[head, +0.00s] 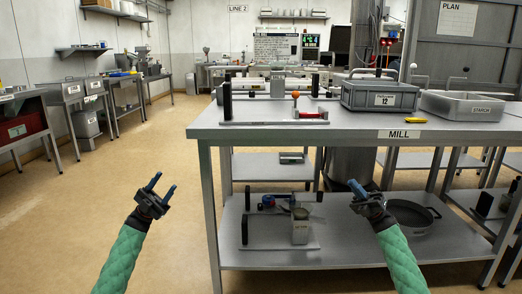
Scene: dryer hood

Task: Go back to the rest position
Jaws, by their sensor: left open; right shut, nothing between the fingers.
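My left gripper (161,188), with blue fingers on a green-sleeved arm, is open and empty over the bare floor, left of the steel table. My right gripper (354,188) is shut with nothing in it, in front of the lower part of the table, below the table top's front edge. Neither gripper touches anything that I can see.
The steel table (260,131) labelled MILL bears a grey crate (365,96) marked 12, a tray labelled STARCH (462,106) and a yellow tool (415,121). Its lower shelf (350,250) holds a pan (412,216). The floor (165,140) on the left is clear.

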